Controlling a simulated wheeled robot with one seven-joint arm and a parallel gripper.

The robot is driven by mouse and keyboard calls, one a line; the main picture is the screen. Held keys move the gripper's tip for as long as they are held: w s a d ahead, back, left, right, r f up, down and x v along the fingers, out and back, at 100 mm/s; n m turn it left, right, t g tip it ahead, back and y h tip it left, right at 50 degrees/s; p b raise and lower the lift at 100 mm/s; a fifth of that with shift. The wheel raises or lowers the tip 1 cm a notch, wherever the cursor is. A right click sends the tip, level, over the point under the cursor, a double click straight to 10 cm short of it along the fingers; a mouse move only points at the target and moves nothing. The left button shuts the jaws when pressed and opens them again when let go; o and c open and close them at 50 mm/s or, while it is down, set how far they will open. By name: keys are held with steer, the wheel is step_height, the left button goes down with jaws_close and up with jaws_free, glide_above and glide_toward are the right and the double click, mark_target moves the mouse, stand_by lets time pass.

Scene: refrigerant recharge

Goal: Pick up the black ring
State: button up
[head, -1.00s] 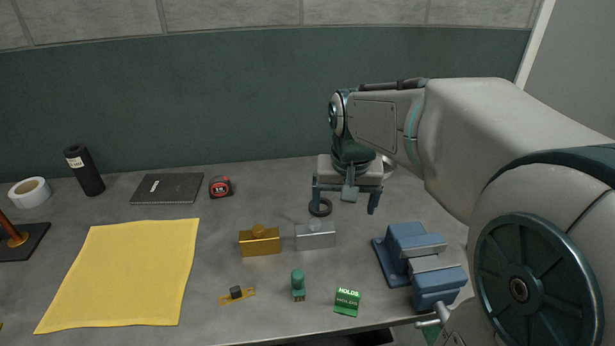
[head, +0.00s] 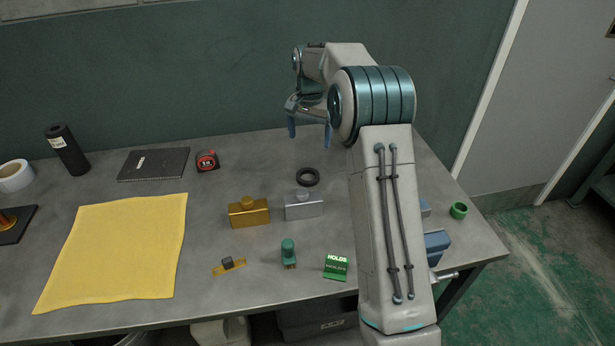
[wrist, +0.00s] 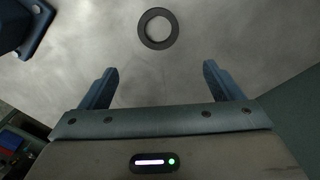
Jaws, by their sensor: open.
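The black ring (head: 307,177) lies flat on the grey table, behind the silver block. It also shows whole in the wrist view, on its near rim (wrist: 158,45), ahead of and between the fingers. My gripper (head: 309,128) is open and empty, raised above the table behind the ring. In the wrist view my gripper's two blue fingers (wrist: 161,82) are wide apart, with bare table between them. The ring is not touched by either finger.
A silver block (head: 304,206) and a gold block (head: 249,213) stand in front of the ring. A green ring (head: 459,210) sits at the right edge by the blue vise (head: 437,241), partly hidden by my arm. A tape measure (head: 207,161) and yellow cloth (head: 115,245) are left.

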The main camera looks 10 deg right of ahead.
glide_above(309, 178)
steer(key=f, duration=0.4)
steer(key=w+f, duration=0.1)
steer(key=f, duration=0.2)
steer(key=shift+d, duration=0.15)
steer(key=f+p, duration=0.1)
steer(key=f, duration=0.1)
steer(key=s+f, duration=0.1)
steer(key=f, duration=0.1)
steer(key=shift+a+f+p, duration=0.2)
steer(key=shift+f+p, duration=0.15)
steer(key=shift+f, duration=0.4)
steer(key=shift+c, duration=0.4)
steer(key=c, duration=1)
